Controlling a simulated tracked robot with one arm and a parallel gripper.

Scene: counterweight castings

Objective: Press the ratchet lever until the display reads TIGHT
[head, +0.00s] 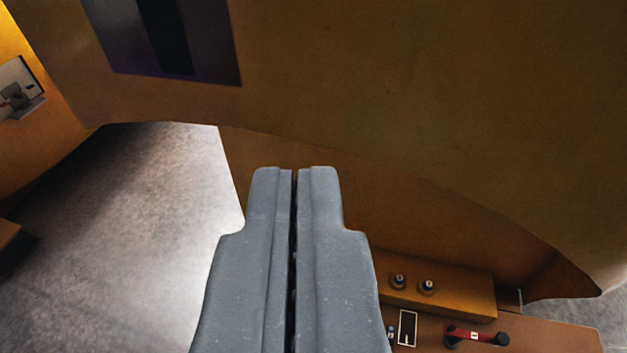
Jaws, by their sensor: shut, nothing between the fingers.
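My gripper (295,172) is shut and empty in the middle of the head view, its two grey fingers side by side and pointing up the picture. A red lever-like handle with black ends (474,336) lies at the lower right on an orange-brown surface, to the right of my gripper and apart from it. I cannot tell if it is the ratchet lever. Another candidate is a small grey fitting on a pale plate (20,88) at the far left edge, also apart from my gripper. I can make out no display reading TIGHT or anything else.
A large curved orange-brown casting (400,80) fills the top and right, with a dark recess (165,35). Two small knobs (413,283) stand on a ledge at lower right, near a white-framed black panel (407,328). Grey floor (130,230) is open at left.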

